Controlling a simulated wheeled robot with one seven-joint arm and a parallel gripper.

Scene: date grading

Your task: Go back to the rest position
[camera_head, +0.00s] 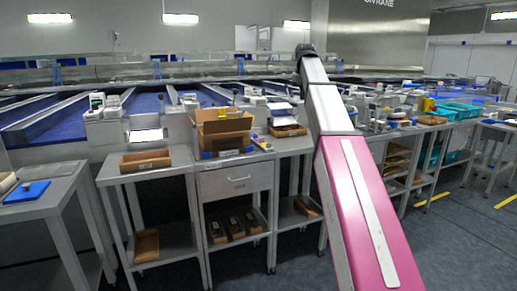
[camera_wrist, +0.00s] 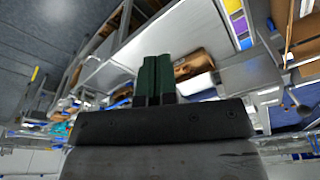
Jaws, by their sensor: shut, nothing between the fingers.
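My gripper (camera_wrist: 156,80) shows in the wrist view, its two dark green fingers side by side and closed, with nothing between them. In the head view my pink and grey arm reaches up from the lower right; the gripper itself cannot be made out there. In the wrist view the scene is tilted, with a grey table top and a brown tray (camera_wrist: 194,64) beyond the fingers; no contact with them can be seen.
An open cardboard box (camera_head: 222,130) stands on a drawer cabinet (camera_head: 236,179) left of my arm. A brown tray (camera_head: 145,160) lies on the cart beside it. Teal crates (camera_head: 457,111) stand at right. Grey floor is free at lower right.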

